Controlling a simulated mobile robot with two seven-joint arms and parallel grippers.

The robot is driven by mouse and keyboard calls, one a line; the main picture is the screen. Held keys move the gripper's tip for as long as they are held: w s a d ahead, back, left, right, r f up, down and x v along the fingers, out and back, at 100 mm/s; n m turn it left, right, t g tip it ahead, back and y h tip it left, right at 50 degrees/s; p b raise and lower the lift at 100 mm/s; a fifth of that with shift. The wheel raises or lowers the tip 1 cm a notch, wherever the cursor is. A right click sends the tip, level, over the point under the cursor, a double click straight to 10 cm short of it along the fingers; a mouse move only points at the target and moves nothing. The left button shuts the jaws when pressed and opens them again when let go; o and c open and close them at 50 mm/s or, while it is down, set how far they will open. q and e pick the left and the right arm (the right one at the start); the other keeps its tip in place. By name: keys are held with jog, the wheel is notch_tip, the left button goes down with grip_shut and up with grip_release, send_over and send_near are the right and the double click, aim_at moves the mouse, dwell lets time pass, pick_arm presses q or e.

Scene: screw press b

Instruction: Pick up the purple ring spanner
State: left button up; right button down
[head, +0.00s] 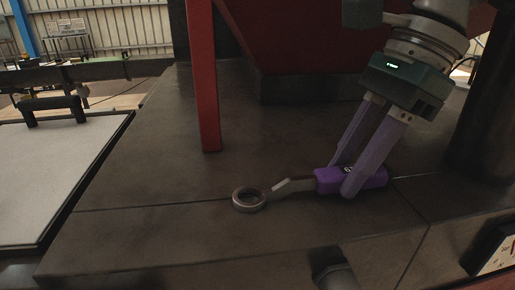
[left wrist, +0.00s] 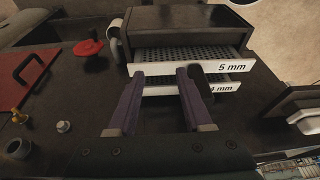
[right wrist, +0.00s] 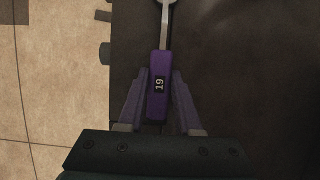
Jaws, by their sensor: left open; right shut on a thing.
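The purple ring spanner has a purple handle (head: 374,178) and a grey steel shank ending in a ring (head: 249,199). It lies along the dark metal table with the ring to the left in the head view. My right gripper (head: 340,183) reaches down from the upper right, shut on the purple handle. The right wrist view shows the handle (right wrist: 159,88), marked 19, between its fingers. The ring is partly cut off at the top there. My left gripper (left wrist: 158,128) shows in the left wrist view, open and empty, pointing toward a drawer unit; it is not identifiable in the head view.
A red post (head: 204,80) stands on the table behind the spanner. A grey panel (head: 55,180) lies at left. In the left wrist view, a drawer unit (left wrist: 188,22) has drawers labelled 5 mm and 4 mm, with small brass and steel parts at left.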

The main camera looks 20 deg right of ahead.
jog(key=shift+r+p, duration=0.4)
jog(key=shift+p, duration=0.15)
jog(key=shift+r+b, duration=0.3)
jog(key=shift+r, duration=0.05)
notch_tip(320, 180, up, 9)
jog(key=b, duration=0.1)
dwell(0.3)
